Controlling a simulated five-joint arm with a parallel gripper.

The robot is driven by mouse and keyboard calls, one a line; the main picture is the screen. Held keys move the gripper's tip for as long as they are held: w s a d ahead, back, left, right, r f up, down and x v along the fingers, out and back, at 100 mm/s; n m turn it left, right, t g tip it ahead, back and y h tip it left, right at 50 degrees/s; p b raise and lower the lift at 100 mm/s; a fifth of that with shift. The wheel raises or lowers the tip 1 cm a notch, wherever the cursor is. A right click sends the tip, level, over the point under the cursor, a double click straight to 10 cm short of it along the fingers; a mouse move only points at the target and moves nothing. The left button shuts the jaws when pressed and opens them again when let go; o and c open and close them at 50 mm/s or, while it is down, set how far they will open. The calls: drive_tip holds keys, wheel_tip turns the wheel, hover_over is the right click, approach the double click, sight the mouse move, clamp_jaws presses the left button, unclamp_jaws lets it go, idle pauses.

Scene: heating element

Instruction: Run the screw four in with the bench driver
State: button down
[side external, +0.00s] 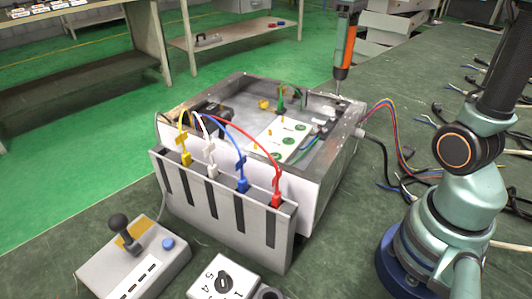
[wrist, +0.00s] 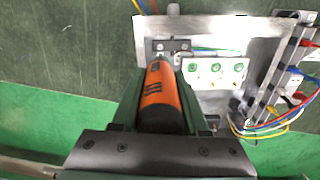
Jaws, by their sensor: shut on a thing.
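The bench driver (side external: 345,48), with an orange and black body, stands nearly upright at the far right corner of the open metal box (side external: 325,185). Its tip is at or just above a small fitting (side external: 341,99) on that corner; I cannot tell if it touches a screw. In the wrist view the driver's orange body (wrist: 160,95) lies between the fingers of my gripper (wrist: 160,80), which is shut on it. Its tip end points at a dark bracket (wrist: 170,46) on the box's edge. Screw four itself is too small or hidden to make out.
A slotted rack (side external: 228,208) with yellow, white, blue and red plugged leads stands against the box's front. A joystick box (side external: 135,262) and a numbered dial block (side external: 222,284) sit in front. Loose cables (side external: 400,150) lie on the bench to the right.

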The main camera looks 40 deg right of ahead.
sight(340, 79)
drive_tip(key=shift+f, duration=2.5)
drive_tip(key=shift+f, duration=0.9)
drive_tip(key=shift+r, duration=0.1)
drive_tip(key=shift+r, duration=2.5)
